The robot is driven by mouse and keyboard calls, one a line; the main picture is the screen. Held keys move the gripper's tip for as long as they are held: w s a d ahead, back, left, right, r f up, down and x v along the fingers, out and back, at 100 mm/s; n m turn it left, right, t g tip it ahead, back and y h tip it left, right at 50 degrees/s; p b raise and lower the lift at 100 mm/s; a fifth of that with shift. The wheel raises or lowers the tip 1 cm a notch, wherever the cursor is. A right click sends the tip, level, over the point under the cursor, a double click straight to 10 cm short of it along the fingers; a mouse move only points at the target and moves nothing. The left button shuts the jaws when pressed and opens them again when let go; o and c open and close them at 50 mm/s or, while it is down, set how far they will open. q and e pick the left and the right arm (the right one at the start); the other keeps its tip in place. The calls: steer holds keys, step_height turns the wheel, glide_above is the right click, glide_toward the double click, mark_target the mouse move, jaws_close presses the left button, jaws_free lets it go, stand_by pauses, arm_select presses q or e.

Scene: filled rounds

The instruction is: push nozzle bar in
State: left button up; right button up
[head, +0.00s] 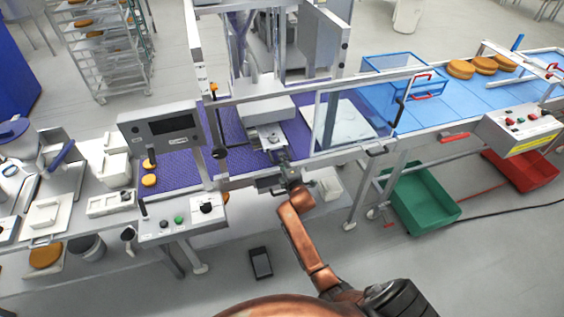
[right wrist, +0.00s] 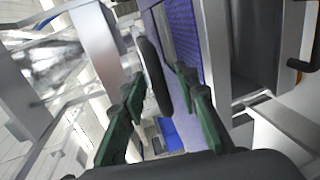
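The depositing machine's head (head: 262,108) stands over the purple belt (head: 185,135). A light metal piece (head: 268,138) sticks out under its front, which looks like the nozzle bar; its exact outline is hard to tell. My right gripper (head: 281,158) is just in front of this piece, at the belt's near side. In the right wrist view the green-padded fingers (right wrist: 160,120) stand apart. A black, rounded, elongated part, like a handle (right wrist: 152,76), shows in line with the gap between them. I cannot tell whether anything touches it. My left gripper is in neither view.
A clear guard panel (head: 350,122) stands right of the machine head, and a metal rail runs along the belt's near edge. A control box with buttons (head: 180,222) is at the left front. Filled rounds (head: 485,65) lie on the blue belt (head: 440,105) at the right.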

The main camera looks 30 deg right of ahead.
steer(key=shift+c, duration=0.4)
jaws_close()
